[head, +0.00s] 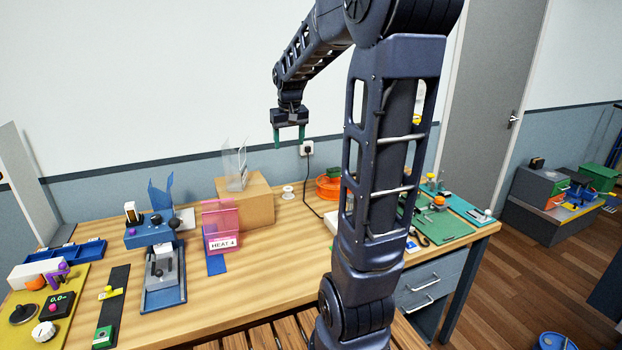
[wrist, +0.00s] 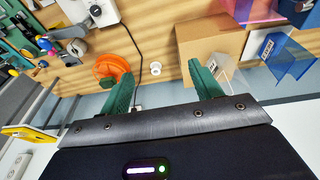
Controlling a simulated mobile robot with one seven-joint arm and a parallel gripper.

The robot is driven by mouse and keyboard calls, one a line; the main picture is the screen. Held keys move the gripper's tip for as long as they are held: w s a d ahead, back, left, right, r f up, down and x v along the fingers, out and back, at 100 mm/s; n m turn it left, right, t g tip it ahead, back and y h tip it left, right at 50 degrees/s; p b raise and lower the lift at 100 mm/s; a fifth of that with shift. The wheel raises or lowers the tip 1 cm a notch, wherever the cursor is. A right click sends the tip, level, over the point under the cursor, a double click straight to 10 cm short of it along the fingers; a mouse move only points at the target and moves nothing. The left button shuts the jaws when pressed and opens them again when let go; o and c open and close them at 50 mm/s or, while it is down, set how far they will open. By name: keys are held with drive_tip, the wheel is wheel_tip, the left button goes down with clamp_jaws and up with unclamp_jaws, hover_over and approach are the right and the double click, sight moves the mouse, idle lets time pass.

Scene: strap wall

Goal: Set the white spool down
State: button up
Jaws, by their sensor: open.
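The white spool (head: 288,192) stands on the wooden bench, just right of the cardboard box. It also shows in the wrist view (wrist: 155,69), between the orange reel and the box. My gripper (head: 289,143) is open and empty, high above the back of the bench with its green fingers pointing down. In the wrist view its two fingertips (wrist: 160,80) are apart, with nothing held between them. The spool is apart from the gripper, well below it.
The cardboard box (head: 257,201) with a clear holder on top stands left of the spool. An orange reel (head: 327,187) stands right of it, and a black cord runs between them from the wall socket (head: 307,148). A pink HEAT 4 panel (head: 221,229) stands in front of the box.

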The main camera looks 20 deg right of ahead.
drive_tip(key=s+a+f+t, duration=0.1)
drive_tip(key=s, duration=1.1)
drive_tip(key=s+a+f+t, duration=0.1)
drive_tip(key=s+a, duration=0.1)
drive_tip(key=s, duration=1)
drive_tip(key=shift+s, duration=0.4)
